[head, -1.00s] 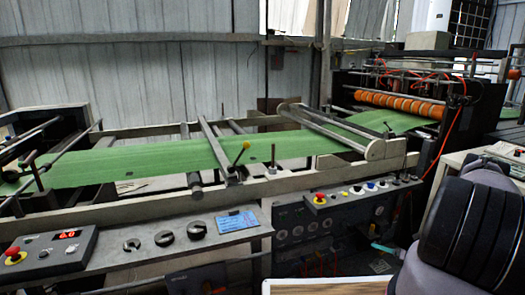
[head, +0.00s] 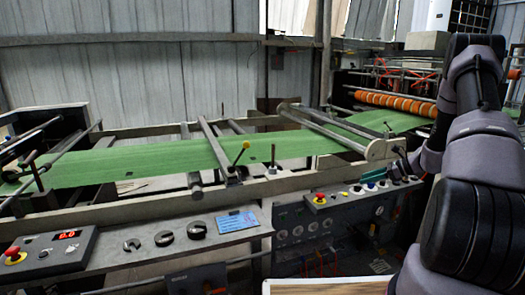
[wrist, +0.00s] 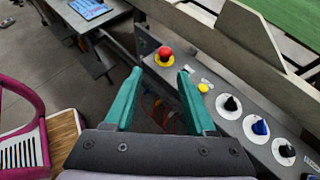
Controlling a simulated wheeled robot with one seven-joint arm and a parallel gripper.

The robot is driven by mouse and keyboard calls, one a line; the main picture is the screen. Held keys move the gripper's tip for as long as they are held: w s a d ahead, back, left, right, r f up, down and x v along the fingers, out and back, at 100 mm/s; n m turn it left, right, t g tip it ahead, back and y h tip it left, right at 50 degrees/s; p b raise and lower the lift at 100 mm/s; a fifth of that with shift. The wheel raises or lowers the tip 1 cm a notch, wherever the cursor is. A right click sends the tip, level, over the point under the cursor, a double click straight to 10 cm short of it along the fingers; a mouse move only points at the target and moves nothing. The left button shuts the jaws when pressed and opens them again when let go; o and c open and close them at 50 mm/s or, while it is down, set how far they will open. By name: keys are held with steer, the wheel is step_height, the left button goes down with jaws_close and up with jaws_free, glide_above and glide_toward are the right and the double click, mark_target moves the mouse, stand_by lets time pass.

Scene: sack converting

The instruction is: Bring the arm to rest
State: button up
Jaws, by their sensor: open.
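My gripper (wrist: 159,75) shows in the wrist view with its two teal fingers apart and nothing between them. Beyond the fingertips is a control panel with a red emergency button (wrist: 165,55) on a yellow base and a yellow button (wrist: 203,88). Black and blue knobs (wrist: 260,127) line the panel to the right. In the head view my arm rises at the right edge and bends down toward the same panel (head: 345,198).
The machine's frame carries a green web (head: 180,162) toward orange rollers (head: 395,101). A magenta-framed object (wrist: 25,130) and a wooden edge (wrist: 65,138) lie left of my gripper.

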steer(key=s+a+r+n+g+h, duration=0.1)
steer(key=s+a+r+n, duration=0.25)
steer(key=r, duration=0.45)
steer(key=s+a+r+n+g+h, duration=0.1)
steer(key=s+a+r+n, duration=0.3)
steer(key=r, duration=0.5)
steer(key=s+a+r+n+g+h, duration=0.1)
steer(key=s+a+r+n+h, duration=0.15)
steer(key=s+a+r, duration=0.4)
steer(key=s+a+r+n+t+h, duration=0.1)
steer(key=s+r+n, duration=0.4)
steer(key=s, duration=0.5)
steer(key=s+a+r+n+t+h, duration=0.1)
steer(key=s+r+n+t+h, duration=0.2)
steer(key=s+r, duration=0.4)
steer(key=s+n, duration=0.1)
steer(key=s, duration=0.2)
steer(key=shift+s+n, duration=0.2)
steer(key=shift+n, duration=0.2)
steer(key=shift+r, duration=0.1)
jaws_close()
